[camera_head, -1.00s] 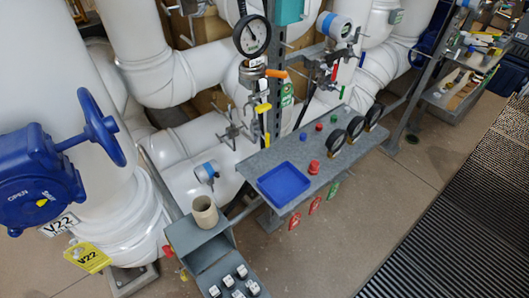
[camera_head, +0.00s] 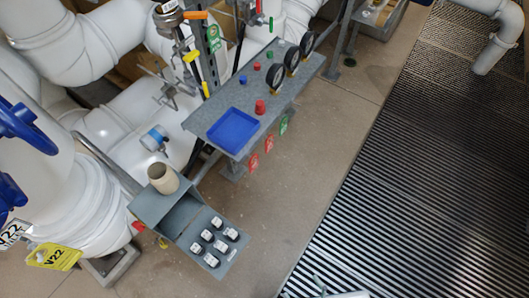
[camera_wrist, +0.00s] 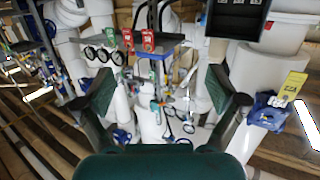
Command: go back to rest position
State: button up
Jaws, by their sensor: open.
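My gripper (camera_wrist: 160,98) shows in the wrist view with its two dark fingers spread wide apart. It is open, and nothing sits between the fingers. The wrist view is upside down, with pipes, gauges and the shelf in the distance beyond the fingers. I cannot see the gripper's fingers in the head view. The grey shelf (camera_head: 212,116) carries a blue tray (camera_head: 232,131), which looks empty, a red knob-like piece (camera_head: 260,106), small coloured pieces and three round gauges.
A grey box with several switches (camera_head: 212,240) and a beige cup (camera_head: 163,179) stands left of the shelf. Open floor (camera_head: 290,180) and dark grating (camera_head: 400,190) lie at the right.

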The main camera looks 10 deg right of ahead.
jog(key=s+d+r+m+h, duration=0.1)
jog(key=d+r+m+h, duration=0.1)
jog(key=r, duration=1.1)
jog(key=s+d+r+m+h, duration=0.2)
jog(key=d+r+h, duration=0.1)
jog(key=r, duration=1.1)
jog(key=shift+d+h, duration=0.4)
jog(key=shift+d, duration=0.2)
jog(key=shift+s, duration=0.1)
